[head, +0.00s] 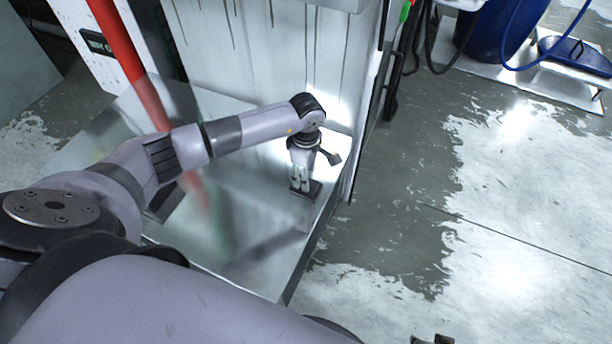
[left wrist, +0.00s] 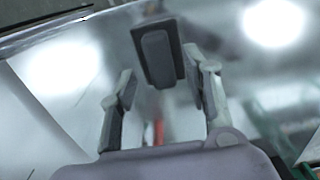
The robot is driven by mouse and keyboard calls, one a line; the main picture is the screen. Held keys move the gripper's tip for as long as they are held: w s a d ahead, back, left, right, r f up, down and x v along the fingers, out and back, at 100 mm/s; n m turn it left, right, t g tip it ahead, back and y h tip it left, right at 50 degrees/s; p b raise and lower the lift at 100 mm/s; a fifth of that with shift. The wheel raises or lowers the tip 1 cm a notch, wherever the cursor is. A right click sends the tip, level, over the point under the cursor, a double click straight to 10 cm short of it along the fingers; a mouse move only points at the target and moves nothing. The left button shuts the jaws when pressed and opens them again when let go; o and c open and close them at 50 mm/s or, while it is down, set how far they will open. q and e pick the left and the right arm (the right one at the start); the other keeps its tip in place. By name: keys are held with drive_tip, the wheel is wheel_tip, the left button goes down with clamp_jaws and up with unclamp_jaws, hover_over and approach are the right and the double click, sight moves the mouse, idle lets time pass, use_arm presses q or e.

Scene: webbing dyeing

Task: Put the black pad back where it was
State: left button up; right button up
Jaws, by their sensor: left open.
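The black pad (head: 314,190) lies on the shiny metal table near its right edge, close to the upright metal panel. My left gripper (head: 300,182) points down right over it, with its fingertips at the pad. In the left wrist view, the pad (left wrist: 158,55) is a dark rectangle with a raised middle block, just beyond and between the spread fingers of my left gripper (left wrist: 163,78). The gripper is open, and I see a gap between each finger and the raised block. Small dark parts at the bottom edge, perhaps my right gripper (head: 432,340), are mostly cut off.
The metal table (head: 265,265) is mostly bare. A dark flat item (head: 163,203) lies at its left, partly behind my arm. A red pole (head: 118,40) slants at the left. The metal panel (head: 270,70) stands behind the gripper. A blue barrel (head: 495,30) stands far right.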

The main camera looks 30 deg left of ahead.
use_arm(q)
wheel_tip(320, 180, up, 10)
drive_tip(key=p, duration=0.1)
use_arm(e)
drive_tip(key=f, duration=0.2)
drive_tip(key=s+f, duration=0.1)
drive_tip(key=f, duration=0.1)
drive_tip(key=shift+s, duration=0.1)
use_arm(q)
drive_tip(key=shift+f, duration=0.1)
